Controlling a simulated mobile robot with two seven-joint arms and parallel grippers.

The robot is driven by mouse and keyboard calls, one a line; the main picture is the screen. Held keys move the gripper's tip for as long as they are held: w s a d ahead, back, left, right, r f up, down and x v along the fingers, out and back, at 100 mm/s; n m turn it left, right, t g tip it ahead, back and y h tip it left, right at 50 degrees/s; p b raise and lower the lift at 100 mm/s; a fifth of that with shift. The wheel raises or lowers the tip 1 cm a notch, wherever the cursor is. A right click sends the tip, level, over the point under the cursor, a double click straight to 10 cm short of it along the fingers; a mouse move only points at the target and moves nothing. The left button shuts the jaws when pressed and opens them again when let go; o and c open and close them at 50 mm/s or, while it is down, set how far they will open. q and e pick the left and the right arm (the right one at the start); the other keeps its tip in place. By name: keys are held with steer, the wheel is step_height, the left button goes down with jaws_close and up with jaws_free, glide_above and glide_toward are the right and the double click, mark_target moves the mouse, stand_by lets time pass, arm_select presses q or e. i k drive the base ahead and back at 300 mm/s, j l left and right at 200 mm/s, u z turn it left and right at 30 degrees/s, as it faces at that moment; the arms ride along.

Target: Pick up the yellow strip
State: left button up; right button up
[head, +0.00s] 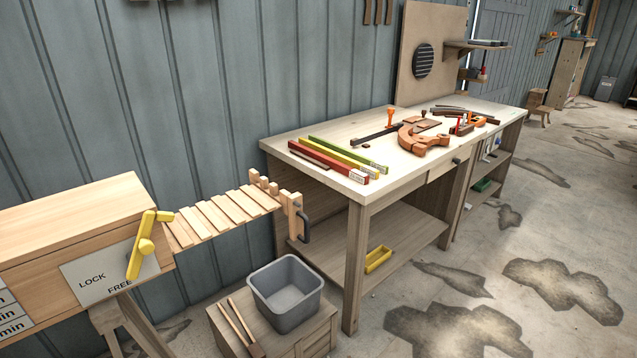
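The yellow strip (339,158) lies flat on the left part of the wooden workbench (352,128). It lies between a red strip (327,162) on its near side and a green strip (349,154) on its far side. The three run roughly parallel and close together, with their pale ends toward the bench's front edge. I cannot tell whether they touch. Neither of my grippers shows in this view.
A C-shaped wooden piece (412,139) and tools lie farther right on the bench. A grey bin (285,290) stands below. A slatted wooden walkway (222,212) and a yellow-levered box (75,222) stand left.

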mark_target(373, 174)
steer(key=u, duration=0.35)
steer(key=i+l+u, duration=0.2)
steer(key=l+u, duration=0.2)
steer(key=l, duration=0.15)
steer(key=i+l+u, duration=0.15)
steer(key=l, duration=0.15)
steer(key=i+l, duration=0.1)
steer(key=l, duration=0.3)
steer(key=i+l+u, duration=0.15)
steer(key=l, duration=0.3)
steer(key=i+l, duration=0.1)
steer(key=l, duration=0.3)
steer(key=i+l+u, duration=0.15)
steer(key=l, duration=0.3)
steer(key=k, duration=0.05)
